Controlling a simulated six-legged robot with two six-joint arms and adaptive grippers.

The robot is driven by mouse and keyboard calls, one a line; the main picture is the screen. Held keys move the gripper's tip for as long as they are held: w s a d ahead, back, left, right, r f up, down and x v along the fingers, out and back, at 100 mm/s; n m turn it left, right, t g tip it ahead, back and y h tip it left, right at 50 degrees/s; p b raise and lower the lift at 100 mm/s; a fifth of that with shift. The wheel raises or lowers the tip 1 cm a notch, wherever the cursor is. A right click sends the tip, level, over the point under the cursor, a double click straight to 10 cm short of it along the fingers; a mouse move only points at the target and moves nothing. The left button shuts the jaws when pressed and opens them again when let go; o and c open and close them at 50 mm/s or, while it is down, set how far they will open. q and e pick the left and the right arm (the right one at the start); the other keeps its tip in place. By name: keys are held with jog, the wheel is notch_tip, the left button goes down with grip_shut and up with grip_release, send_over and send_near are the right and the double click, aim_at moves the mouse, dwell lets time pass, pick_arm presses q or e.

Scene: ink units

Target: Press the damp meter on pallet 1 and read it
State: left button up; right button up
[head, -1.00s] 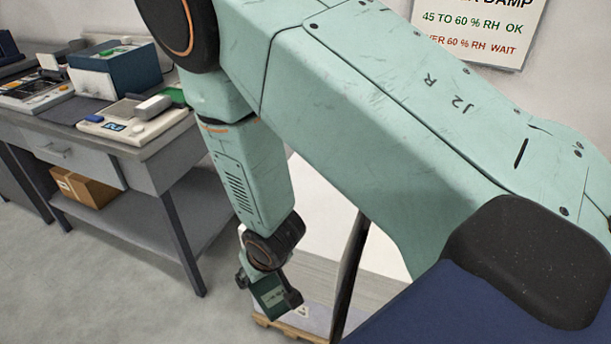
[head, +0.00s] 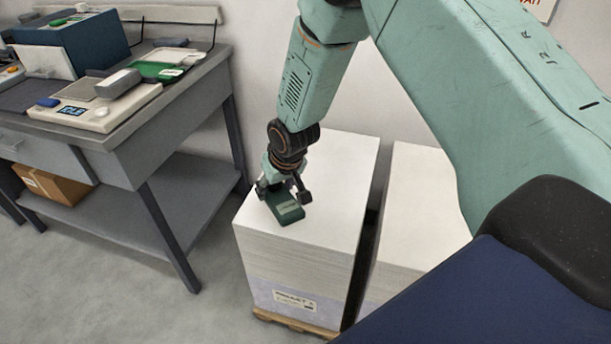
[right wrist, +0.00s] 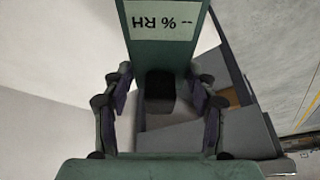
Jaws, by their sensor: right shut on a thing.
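My right gripper (head: 285,190) is shut on the dark green damp meter (head: 289,211), over the near left part of the top of a white paper stack (head: 335,165). I cannot tell whether the meter touches the paper. In the right wrist view the meter (right wrist: 164,50) sits between the fingers (right wrist: 160,100), and its display (right wrist: 162,20) reads "-- % RH" upside down. The stack stands on a wooden pallet (head: 295,323) and has a label (head: 296,301) too small to read surely. My left gripper is out of view.
A second paper stack (head: 420,195) stands close on the right, with a narrow dark gap between. A grey bench (head: 160,135) on the left holds a beige device (head: 95,112) and a green tray (head: 165,66). A cardboard box (head: 52,184) lies on its lower shelf.

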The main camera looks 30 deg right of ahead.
jog(key=shift+h, duration=0.4)
jog(key=w+d+b, duration=0.1)
jog(key=d, duration=0.2)
jog(key=w+d+b, duration=0.1)
jog(key=d+b, duration=0.1)
jog(key=d, duration=0.1)
jog(key=w+d+f+b, duration=0.1)
jog(key=d, duration=0.2)
jog(key=shift+w+d+b, duration=0.2)
jog(key=shift+w+b, duration=0.15)
jog(key=shift+b, duration=0.05)
jog(key=f+b, duration=0.1)
jog(key=f, duration=0.1)
jog(key=f+b, duration=0.1)
jog(key=shift+w+d+f+m+b, duration=0.2)
jog(key=shift+w+d+m+b, duration=0.1)
jog(key=shift+d, duration=0.05)
jog(key=shift+s+a+f+b, duration=0.15)
jog(key=shift+a+f+b, duration=0.2)
jog(key=shift+b, duration=0.4)
jog(key=shift+d+f+b, duration=0.1)
jog(key=shift+f+b, duration=0.15)
jog(key=shift+b, duration=0.05)
jog(key=shift+d+f, duration=0.15)
jog(key=shift+f, duration=0.15)
jog(key=shift+r, duration=0.2)
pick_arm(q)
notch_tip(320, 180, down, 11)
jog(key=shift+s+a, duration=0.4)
